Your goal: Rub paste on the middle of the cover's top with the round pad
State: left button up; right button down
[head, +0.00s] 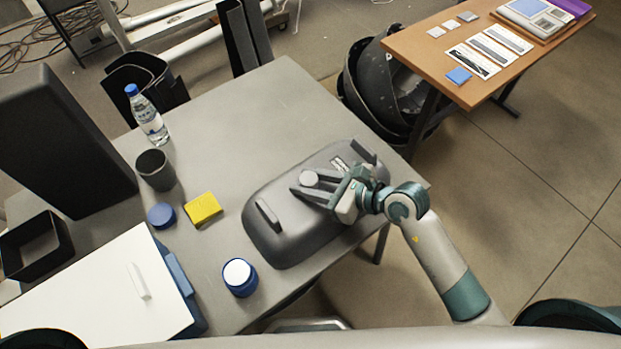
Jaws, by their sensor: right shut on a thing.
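The cover (283,238) is a grey, rounded, elongated shell on the grey table, with a raised handle-like part at each end. My right gripper (319,182) is over the middle of the cover's top, shut on the round pad (309,178), a small light grey disc between its dark fingers. Whether the pad touches the cover is hard to tell. A blue jar (240,289) with a white top surface, perhaps the paste, stands left of the cover's near end. A blue round lid (161,215) lies farther left. My left gripper is not in view.
A yellow sponge-like block (202,209), a dark cup (155,170) and a water bottle (147,116) stand left of the cover. The table's (262,97) far part is clear.

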jog(key=shift+s+a+f+p, duration=0.25)
jog(key=shift+s+a+p, duration=0.45)
jog(key=shift+s+a, duration=0.4)
jog(key=shift+w+a, duration=0.1)
jog(key=shift+w, duration=0.1)
jog(key=shift+r+p, duration=0.2)
jog(key=shift+p, duration=0.1)
jog(key=shift+w, duration=0.1)
jog(key=shift+w+r, duration=0.1)
jog(key=shift+w+d+r, duration=0.1)
jog(key=shift+w+d, duration=0.4)
jog(key=shift+d, duration=0.25)
jog(key=shift+w+d+r, duration=0.1)
jog(key=shift+w+d, duration=0.35)
jog(key=shift+d, duration=0.25)
jog(key=shift+w+d+f+b, duration=0.1)
jog(key=shift+w+d+b, duration=0.2)
jog(key=shift+w+d, duration=0.3)
jog(key=shift+w+d+b, duration=0.25)
jog(key=shift+w+d, duration=0.1)
jog(key=shift+d, duration=0.45)
